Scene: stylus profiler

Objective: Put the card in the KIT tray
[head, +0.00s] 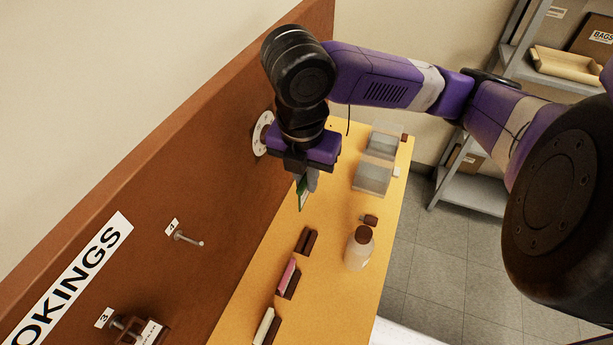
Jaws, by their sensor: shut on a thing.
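My gripper (308,182) hangs over the yellow bench top, pointing down, shut on a green and white card (302,192). The card is upright, seen nearly edge-on, and partly hidden by the fingers. It appears clear of the surface. I cannot read a KIT label on anything in view. Two grey, box-like containers, a nearer one (371,178) and a farther one (382,145), stand at the far end of the bench, beyond and right of the gripper. I cannot tell whether either is the KIT tray.
Dark holders run along the bench: one looks empty (306,240), one has a pink card (289,272), one a cream card (264,326). A brown-capped bottle (358,248) stands to their right. A brown board (190,180) with pegs rises at left. Grey shelves (470,180) stand at right.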

